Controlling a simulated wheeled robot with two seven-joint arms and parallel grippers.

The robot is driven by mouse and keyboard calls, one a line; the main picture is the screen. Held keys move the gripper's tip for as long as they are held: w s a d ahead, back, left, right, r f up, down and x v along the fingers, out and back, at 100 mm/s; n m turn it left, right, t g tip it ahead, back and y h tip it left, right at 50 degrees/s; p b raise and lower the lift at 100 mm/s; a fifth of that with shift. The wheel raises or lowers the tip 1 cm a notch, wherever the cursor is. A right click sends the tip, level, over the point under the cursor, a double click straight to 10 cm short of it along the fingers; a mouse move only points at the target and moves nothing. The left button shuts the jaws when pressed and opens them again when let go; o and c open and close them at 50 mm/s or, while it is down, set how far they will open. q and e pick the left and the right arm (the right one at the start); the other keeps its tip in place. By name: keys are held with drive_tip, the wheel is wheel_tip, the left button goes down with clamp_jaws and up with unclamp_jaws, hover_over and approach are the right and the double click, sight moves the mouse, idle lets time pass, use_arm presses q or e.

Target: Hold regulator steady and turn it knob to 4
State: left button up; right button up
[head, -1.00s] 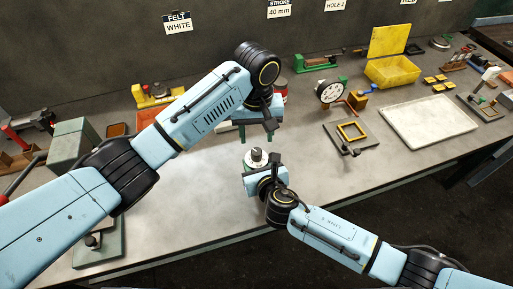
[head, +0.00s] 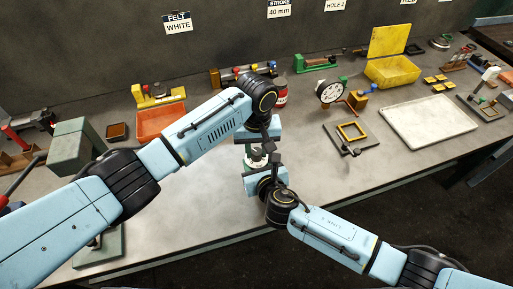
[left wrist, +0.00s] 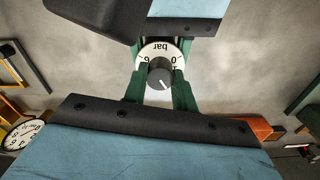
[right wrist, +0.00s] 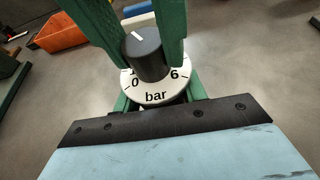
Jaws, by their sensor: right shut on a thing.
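The regulator (head: 256,163) stands upright on the bench, mostly covered by my grippers. Its white dial (right wrist: 155,97) shows "0", "6" and "bar" in the right wrist view; other numbers are hidden. The dark round knob (right wrist: 146,55) has a white mark pointing away from "bar", slightly left in that view. The knob also shows in the left wrist view (left wrist: 159,74). My right gripper (right wrist: 158,98) is shut on the regulator body below the dial. My left gripper (left wrist: 159,82) points down with its green fingers on either side of the knob, open, with small gaps.
An orange bin (head: 160,123) and a red jar (head: 282,92) stand behind my left arm. A dial gauge (head: 330,90), a small frame fixture (head: 352,133) and a pale tray (head: 428,122) are to the right. The bench front between the arms is clear.

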sight(257, 151)
use_arm(q)
drive_tip(key=shift+c, duration=1.4)
drive_tip(key=shift+m, duration=0.3)
drive_tip(key=shift+r+m, duration=0.1)
drive_tip(key=shift+m, duration=2.6)
drive_tip(key=o, duration=1)
wheel_tip(257, 151, up, 12)
